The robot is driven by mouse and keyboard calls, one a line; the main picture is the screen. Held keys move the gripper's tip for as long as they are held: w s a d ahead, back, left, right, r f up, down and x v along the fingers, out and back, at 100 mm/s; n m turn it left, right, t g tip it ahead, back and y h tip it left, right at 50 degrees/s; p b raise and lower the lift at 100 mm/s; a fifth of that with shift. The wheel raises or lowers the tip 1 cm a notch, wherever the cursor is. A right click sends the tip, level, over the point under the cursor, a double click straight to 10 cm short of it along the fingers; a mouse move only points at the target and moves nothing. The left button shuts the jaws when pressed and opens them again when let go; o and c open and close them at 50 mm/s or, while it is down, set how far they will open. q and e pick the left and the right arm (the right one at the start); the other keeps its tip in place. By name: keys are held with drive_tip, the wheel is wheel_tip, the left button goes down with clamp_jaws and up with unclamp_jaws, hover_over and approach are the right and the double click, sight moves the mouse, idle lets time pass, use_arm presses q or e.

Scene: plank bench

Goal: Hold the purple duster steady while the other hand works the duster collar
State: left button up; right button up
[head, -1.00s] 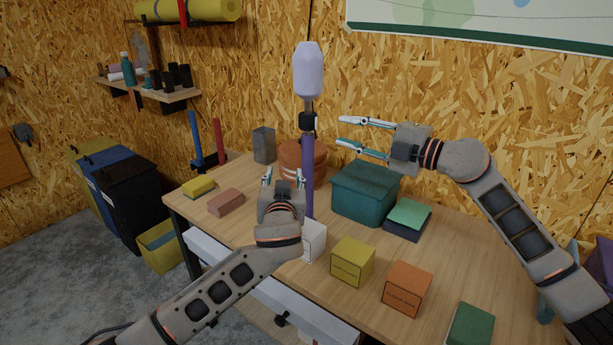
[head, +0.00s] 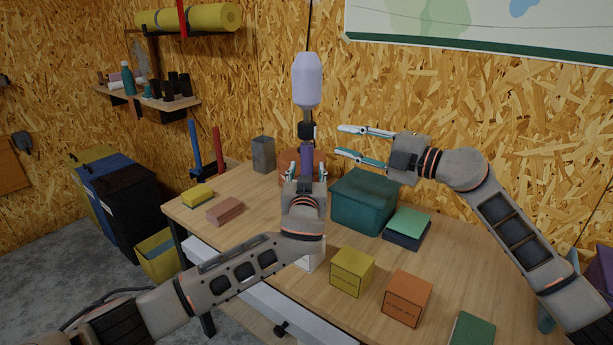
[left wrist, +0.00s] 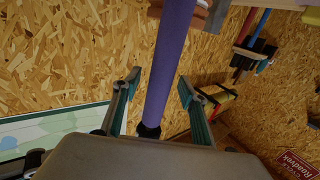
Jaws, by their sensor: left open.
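The purple duster stands upright, with a lavender head (head: 307,82), a black collar (head: 306,131) and a purple shaft (head: 306,158). My left gripper (head: 306,172) is open just below the collar. In the left wrist view, the shaft (left wrist: 168,60) runs between its two spread fingers, with a gap on each side. A black part (left wrist: 148,131) of the duster shows near the palm there. The lower shaft is hidden behind my left gripper in the head view. My right gripper (head: 342,141) is open and empty, right of the collar, its fingers pointing at it.
A teal bin (head: 360,207) stands right of the shaft, with a green and dark block stack (head: 407,226) beside it. Yellow (head: 352,273) and orange (head: 407,299) boxes sit in front. A grey container (head: 263,155) stands behind left.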

use_arm(q)
drive_tip(key=shift+w, duration=0.2)
clamp_jaws()
idle(0.9)
